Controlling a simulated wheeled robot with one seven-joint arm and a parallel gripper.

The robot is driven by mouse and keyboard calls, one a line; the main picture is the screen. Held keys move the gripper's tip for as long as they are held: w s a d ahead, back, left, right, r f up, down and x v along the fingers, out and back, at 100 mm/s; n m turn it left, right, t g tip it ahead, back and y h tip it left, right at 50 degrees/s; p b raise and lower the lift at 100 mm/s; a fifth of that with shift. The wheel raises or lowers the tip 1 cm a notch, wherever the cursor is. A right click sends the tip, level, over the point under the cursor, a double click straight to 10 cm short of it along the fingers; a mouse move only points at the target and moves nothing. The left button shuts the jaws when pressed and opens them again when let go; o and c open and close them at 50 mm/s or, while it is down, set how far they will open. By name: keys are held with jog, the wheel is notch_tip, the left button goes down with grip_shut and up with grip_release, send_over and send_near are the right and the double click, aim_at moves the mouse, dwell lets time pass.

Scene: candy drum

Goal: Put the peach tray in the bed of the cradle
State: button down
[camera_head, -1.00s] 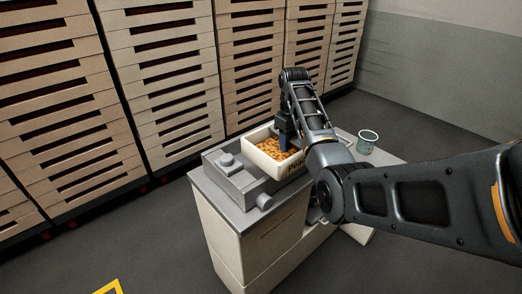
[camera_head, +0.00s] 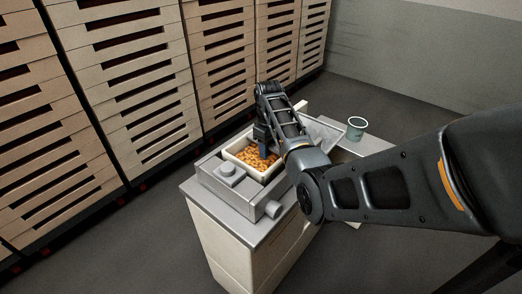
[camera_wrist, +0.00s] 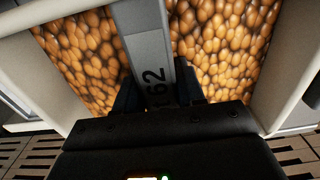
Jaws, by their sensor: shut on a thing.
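The peach tray (camera_head: 240,170) is a pale open box full of orange candies, on top of the cabinet. It sits low within the walls of the grey cradle (camera_head: 207,173), and its front label is hidden. Whether its base touches the bed is hidden. My gripper (camera_head: 263,150) reaches down into the tray from above. In the wrist view, my gripper (camera_wrist: 157,97) is shut on the tray's grey central bar (camera_wrist: 143,45), marked "62", with candies on both sides. The tray's pale side wall (camera_wrist: 291,65) shows at right.
The cradle has a round knob (camera_head: 228,169) on its left block and a short cylinder (camera_head: 273,209) at its front. Tall slatted racks (camera_head: 130,70) stand behind, with open floor between.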

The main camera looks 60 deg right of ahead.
jog(key=shift+f, duration=0.75)
jog(key=shift+f+b, duration=0.1)
jog(key=shift+b, duration=0.2)
jog(key=c, duration=0.7)
grip_release()
notch_tip(320, 180, up, 12)
jog(key=shift+r+p, duration=0.1)
jog(key=shift+p, duration=0.35)
